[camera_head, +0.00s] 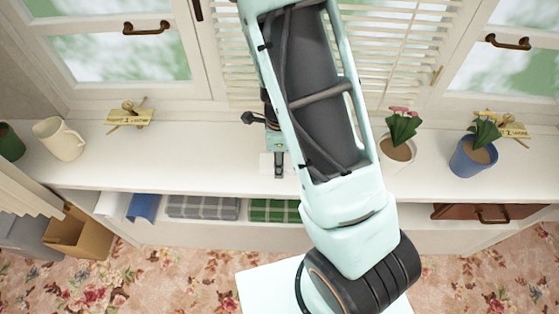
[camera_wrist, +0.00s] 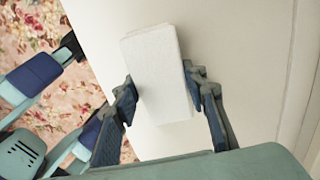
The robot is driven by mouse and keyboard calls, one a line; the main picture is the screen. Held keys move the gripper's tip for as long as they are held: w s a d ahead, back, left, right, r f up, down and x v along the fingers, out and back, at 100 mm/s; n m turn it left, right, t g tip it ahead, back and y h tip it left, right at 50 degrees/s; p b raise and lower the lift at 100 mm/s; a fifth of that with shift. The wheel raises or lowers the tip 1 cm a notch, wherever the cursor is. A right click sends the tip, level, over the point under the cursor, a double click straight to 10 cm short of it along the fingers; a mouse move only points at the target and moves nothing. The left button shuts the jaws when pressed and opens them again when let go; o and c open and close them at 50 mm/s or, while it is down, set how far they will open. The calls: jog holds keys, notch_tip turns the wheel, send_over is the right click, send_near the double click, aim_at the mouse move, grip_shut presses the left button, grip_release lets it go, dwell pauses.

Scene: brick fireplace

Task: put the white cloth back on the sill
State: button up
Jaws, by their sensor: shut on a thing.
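The white cloth (camera_wrist: 155,60) is a small folded rectangular block between the two fingers of my gripper (camera_wrist: 161,84) in the wrist view. My gripper is shut on it. In the head view my gripper (camera_head: 278,165) is over the middle of the white sill (camera_head: 200,165), and a small part of the cloth (camera_head: 266,166) shows beside it. The sill also fills much of the wrist view (camera_wrist: 235,60) behind the cloth. I cannot tell whether the cloth touches the sill. My arm hides part of the sill to the right of the gripper.
Below lie grey (camera_head: 203,207) and green (camera_head: 273,210) plaid cloths. The sill left of my gripper is clear.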

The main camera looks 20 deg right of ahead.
jog(key=o, duration=1.1)
notch_tip(320, 180, up, 12)
jog(key=p, duration=0.3)
jog(key=shift+r, duration=0.15)
